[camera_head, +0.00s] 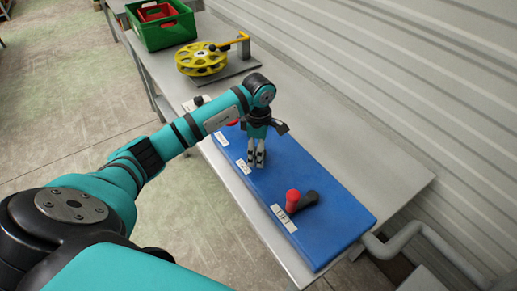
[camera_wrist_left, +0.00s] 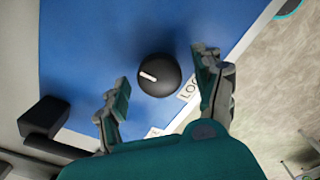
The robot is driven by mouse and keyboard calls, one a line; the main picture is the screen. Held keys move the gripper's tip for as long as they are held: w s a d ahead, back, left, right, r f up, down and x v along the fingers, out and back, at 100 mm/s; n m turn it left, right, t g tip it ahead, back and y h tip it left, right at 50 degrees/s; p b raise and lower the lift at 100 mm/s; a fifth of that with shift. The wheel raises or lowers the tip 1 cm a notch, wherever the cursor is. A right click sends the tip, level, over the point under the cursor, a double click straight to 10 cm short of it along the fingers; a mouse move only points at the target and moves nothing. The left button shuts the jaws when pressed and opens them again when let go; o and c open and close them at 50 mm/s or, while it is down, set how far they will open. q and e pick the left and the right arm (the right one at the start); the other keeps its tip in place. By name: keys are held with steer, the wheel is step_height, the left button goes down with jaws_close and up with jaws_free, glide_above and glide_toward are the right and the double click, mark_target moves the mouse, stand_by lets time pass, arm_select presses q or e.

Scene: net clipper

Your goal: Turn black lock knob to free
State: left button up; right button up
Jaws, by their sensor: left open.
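The black lock knob (camera_wrist_left: 159,75) is round with a pale mark on its top. In the left wrist view it sits on the blue panel (camera_wrist_left: 90,50), beside a white label that partly reads "LO". My left gripper (camera_wrist_left: 162,88) is open, with one finger on each side of the knob and a visible gap to each. In the head view my left gripper (camera_head: 256,163) points down over the middle of the blue panel (camera_head: 320,230) and hides the knob. My right gripper is not in view.
A red-topped black lever (camera_head: 293,200) stands at the panel's near end. A yellow wheel (camera_head: 201,59) with a crank is farther along the grey table (camera_head: 385,165), before a green crate (camera_head: 165,32). A corrugated wall borders the right side.

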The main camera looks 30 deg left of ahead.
arm_select(q)
steer(key=c, duration=1.2)
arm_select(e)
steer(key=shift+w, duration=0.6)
arm_select(q)
steer(key=shift+n, duration=0.4)
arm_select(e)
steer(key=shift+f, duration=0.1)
arm_select(q)
steer(key=n+b, duration=0.1)
steer(key=n, duration=0.3)
steer(key=shift+n, duration=0.3)
steer(key=n, duration=0.6)
steer(key=shift+b, duration=0.35)
steer(key=n, duration=0.6)
steer(key=shift+n, duration=0.4)
steer(key=n, duration=0.5)
steer(key=shift+w+n+p, duration=0.1)
steer(key=shift+n+p, duration=0.2)
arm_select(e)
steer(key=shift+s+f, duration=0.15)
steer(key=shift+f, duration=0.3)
